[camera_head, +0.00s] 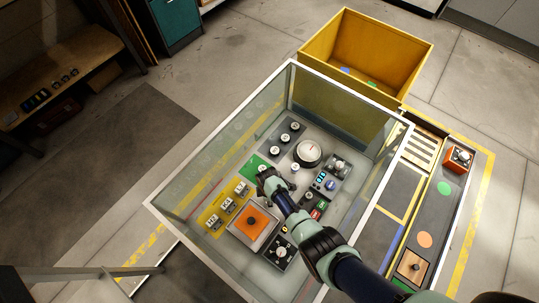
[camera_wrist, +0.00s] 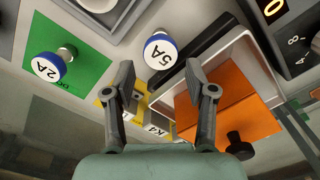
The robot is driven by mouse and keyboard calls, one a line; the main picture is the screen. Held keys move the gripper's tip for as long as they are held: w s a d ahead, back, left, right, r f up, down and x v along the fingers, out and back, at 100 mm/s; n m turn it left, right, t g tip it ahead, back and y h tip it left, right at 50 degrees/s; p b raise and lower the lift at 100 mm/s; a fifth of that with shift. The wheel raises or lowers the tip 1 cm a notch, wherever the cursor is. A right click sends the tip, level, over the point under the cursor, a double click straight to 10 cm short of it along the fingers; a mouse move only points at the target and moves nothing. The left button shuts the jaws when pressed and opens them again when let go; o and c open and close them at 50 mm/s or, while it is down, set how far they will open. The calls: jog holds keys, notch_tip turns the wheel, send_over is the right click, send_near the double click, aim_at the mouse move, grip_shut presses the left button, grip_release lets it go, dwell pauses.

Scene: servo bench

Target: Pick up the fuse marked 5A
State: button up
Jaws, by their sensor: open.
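The 5A fuse (camera_wrist: 160,50) has a blue rim and a white face marked 5A. It stands on the pale panel in the wrist view, just beyond my fingertips and centred a little left of the gap's right finger. My gripper (camera_wrist: 160,82) is open and empty, with its two dark fingers apart. In the head view my gripper (camera_head: 268,180) is over the panel inside the glass-walled box and hides part of what lies under it. A similar fuse marked 2A (camera_wrist: 49,67) stands on a green patch (camera_wrist: 85,50) to the left.
An orange block in a white-rimmed tray (camera_wrist: 228,100) lies close to the right finger. Yellow-based switches (camera_head: 226,206) line the panel's left. Glass walls (camera_head: 215,130) surround the panel. A yellow bin (camera_head: 365,50) stands behind.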

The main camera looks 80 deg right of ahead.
jog(key=f+b, duration=0.4)
jog(key=f, duration=0.1)
jog(key=shift+s+f, duration=0.2)
jog(key=shift+f, duration=0.05)
jog(key=shift+w+r, duration=0.1)
jog(key=shift+r, duration=0.05)
jog(key=shift+c, duration=0.2)
jog(key=c, duration=0.9)
notch_tip(320, 180, up, 20)
jog(key=p, duration=1.3)
